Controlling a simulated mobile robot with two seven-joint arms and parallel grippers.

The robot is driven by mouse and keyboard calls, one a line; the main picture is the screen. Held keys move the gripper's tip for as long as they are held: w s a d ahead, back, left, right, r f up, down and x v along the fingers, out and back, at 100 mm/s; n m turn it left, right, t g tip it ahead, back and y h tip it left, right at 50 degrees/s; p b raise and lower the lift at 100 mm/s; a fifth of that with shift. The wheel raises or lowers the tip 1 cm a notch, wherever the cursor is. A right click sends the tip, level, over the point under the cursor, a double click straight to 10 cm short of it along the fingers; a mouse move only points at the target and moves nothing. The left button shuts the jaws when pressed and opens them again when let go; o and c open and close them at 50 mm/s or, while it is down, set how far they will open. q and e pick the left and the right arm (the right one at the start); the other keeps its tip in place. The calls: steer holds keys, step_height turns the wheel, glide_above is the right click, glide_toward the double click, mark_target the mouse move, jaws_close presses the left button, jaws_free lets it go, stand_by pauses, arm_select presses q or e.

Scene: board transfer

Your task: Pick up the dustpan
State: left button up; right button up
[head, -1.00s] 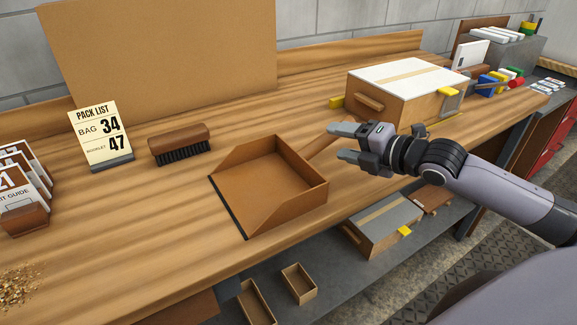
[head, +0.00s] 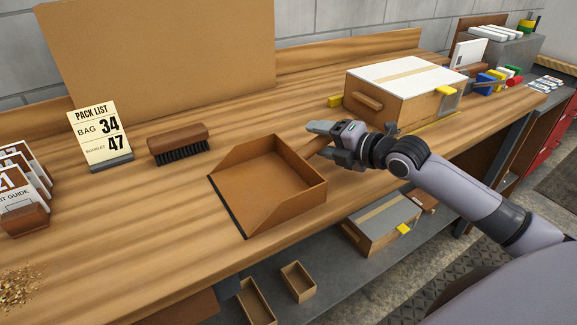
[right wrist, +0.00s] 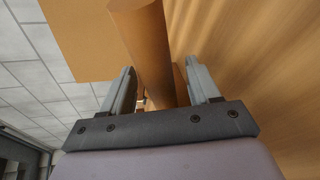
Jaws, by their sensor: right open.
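The brown dustpan (head: 268,184) lies on the wooden bench, with its open front edge to the lower left and its handle (head: 321,146) at the upper right. My right gripper (head: 318,139) is open at the handle. In the right wrist view the handle (right wrist: 150,50) runs between the two fingers of the gripper (right wrist: 165,85), which stand apart on either side of it. Whether a finger touches the handle I cannot tell. In the head view the gripper hides part of the handle. My left gripper is not in view.
A dark-bristled brush (head: 179,144) and a pack list sign (head: 100,135) stand left of the dustpan. A white-topped wooden box (head: 405,83) is behind my right gripper. Crumbs (head: 17,287) lie at the front left. A shelf below holds several boxes.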

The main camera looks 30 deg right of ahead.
steer(key=c, duration=1)
jaws_close()
steer(key=shift+r, duration=0.15)
